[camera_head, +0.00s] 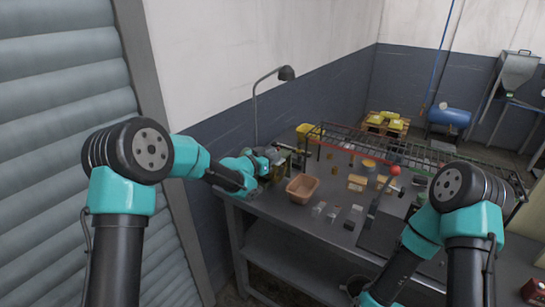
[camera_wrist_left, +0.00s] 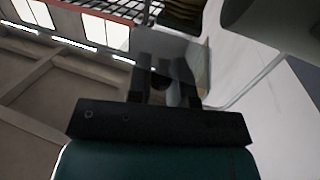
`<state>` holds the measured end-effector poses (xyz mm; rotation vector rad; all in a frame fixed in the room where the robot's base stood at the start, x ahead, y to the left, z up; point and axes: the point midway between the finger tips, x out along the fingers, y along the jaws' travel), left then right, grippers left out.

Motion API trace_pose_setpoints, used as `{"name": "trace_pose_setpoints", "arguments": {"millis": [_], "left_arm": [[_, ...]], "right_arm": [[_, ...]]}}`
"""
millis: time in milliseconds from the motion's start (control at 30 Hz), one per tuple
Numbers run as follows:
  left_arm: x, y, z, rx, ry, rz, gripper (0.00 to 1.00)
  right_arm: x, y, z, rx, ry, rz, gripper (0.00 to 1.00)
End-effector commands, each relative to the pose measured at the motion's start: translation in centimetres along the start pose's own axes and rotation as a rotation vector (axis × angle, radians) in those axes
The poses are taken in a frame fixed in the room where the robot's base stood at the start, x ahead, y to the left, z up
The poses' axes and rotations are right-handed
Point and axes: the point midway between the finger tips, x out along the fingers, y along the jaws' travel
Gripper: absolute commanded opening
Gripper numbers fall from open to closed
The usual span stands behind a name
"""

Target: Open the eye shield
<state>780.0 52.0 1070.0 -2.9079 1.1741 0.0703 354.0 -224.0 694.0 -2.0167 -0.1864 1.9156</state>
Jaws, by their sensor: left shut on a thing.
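The eye shield (camera_wrist_left: 200,55) is a clear, see-through panel in the left wrist view, just beyond and between my left gripper's fingers. My left gripper (camera_wrist_left: 162,78) has its two dark fingers at the panel and is shut on it. In the head view my left gripper (camera_head: 268,160) is at the bench machine (camera_head: 298,158) at the table's far left corner. The shield is too small to make out there, and its tilt cannot be told. My right arm comes in at the right, and its gripper is out of the head view.
A tan bin (camera_head: 302,188) stands just right of my left gripper. Small blocks (camera_head: 333,213) lie in front on the grey table (camera_head: 275,222). A lamp (camera_head: 286,73) rises behind the machine. A red-knobbed lever (camera_head: 395,170) and a long wire rack (camera_head: 430,158) stand at the right.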

Motion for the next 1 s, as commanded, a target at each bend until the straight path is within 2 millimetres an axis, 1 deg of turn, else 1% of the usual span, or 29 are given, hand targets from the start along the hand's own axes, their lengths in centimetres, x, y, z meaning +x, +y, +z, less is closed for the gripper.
{"name": "trace_pose_setpoints", "arguments": {"millis": [500,1000], "left_arm": [[0.9,-0.1,-0.9,-0.076,-0.287,0.005,0.0],[1.4,-0.3,-1.3,-0.114,-0.428,0.002,0.0]], "right_arm": [[0.0,0.0,0.0,0.0,0.0,0.0,0.0],[0.0,0.0,0.0,0.0,0.0,0.0,0.0]]}}
